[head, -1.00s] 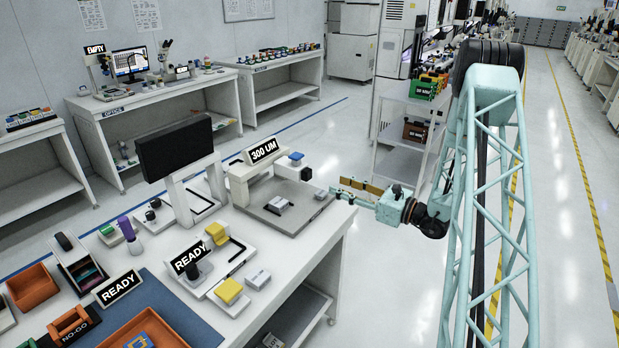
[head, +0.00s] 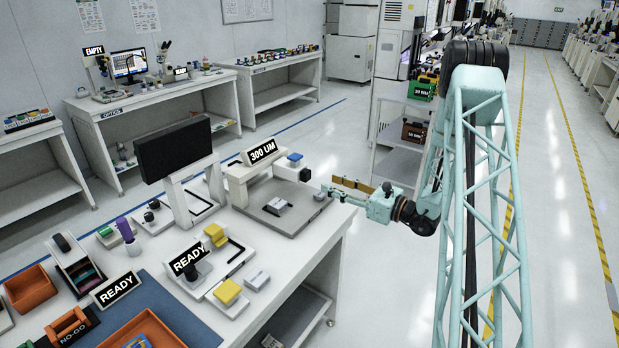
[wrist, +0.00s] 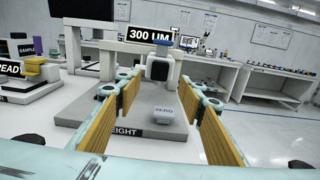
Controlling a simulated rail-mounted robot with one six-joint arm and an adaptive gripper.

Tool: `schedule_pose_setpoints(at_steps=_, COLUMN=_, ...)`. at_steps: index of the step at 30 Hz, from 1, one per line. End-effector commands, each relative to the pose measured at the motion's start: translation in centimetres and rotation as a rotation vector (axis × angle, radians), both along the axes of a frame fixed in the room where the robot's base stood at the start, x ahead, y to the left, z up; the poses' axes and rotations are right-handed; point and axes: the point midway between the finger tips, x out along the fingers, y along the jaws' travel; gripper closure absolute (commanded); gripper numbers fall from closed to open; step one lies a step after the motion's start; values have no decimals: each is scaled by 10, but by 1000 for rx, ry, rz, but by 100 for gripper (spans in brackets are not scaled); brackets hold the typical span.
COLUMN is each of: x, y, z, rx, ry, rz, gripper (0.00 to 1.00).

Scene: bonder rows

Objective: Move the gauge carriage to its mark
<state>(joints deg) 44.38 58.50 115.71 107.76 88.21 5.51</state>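The height gauge stands on the bench with a "300 UM" sign (head: 263,151) on its white frame. In the wrist view a dark block in a white surround (wrist: 158,68), probably the gauge carriage, is on the frame above the grey base plate (wrist: 85,108). A white block marked ZERO (wrist: 165,114) is on the plate's near right part. My gripper (wrist: 163,88) is open and empty, its yellow-padded fingers apart, with the dark block showing beyond the gap. In the head view my gripper (head: 329,190) is at the plate's right side; contact cannot be told.
A blue-topped block (head: 294,160) is on the gauge's right part. A small grey block (head: 278,205) lies mid-plate. A dark monitor (head: 174,149) stands left of the gauge, fixtures with a READY sign (head: 187,258) in front. A shelf cart (head: 396,135) stands behind my arm; floor to the right is clear.

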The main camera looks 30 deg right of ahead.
Motion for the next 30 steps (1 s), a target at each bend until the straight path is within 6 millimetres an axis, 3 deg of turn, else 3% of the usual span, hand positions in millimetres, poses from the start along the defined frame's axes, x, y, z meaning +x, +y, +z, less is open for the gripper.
schedule_pose_setpoints(at_steps=21, x=73, y=39, z=0, rx=-2, ry=-1, rz=1, gripper=64)
schedule_pose_setpoints(at_steps=30, x=92, y=48, z=0, rx=0, ry=-1, rz=0, gripper=64)
